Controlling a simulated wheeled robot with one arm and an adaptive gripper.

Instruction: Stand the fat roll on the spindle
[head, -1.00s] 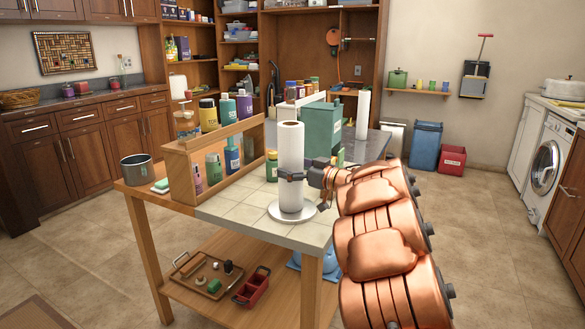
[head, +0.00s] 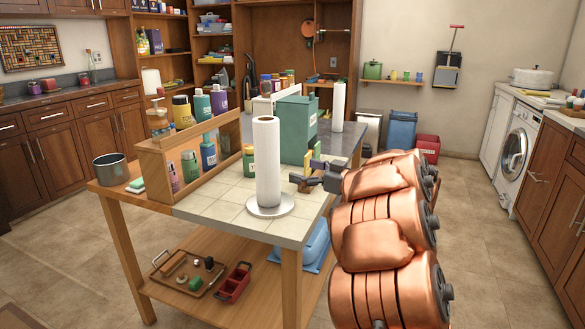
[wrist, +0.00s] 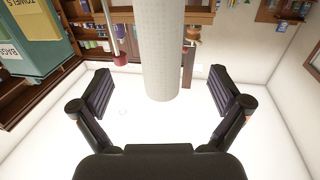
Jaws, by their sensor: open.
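The fat white roll (head: 266,162) stands upright on a round pale base (head: 270,208) at the tiled near corner of the table. A spindle inside it is hidden by the roll. My gripper (head: 298,183) is just right of the roll, apart from it, open and empty. In the wrist view, which looks upside down, the roll (wrist: 161,45) lies ahead between the lines of the two spread fingers (wrist: 162,84), with nothing gripped. A thinner white roll (head: 338,106) stands farther back on the table.
A green canister (head: 296,128) and a small green jar (head: 248,161) stand behind the roll. A wooden rack (head: 190,150) of bottles is to the left, with a metal pot (head: 110,168) beyond it. Bare tiles (head: 225,197) lie left of the base.

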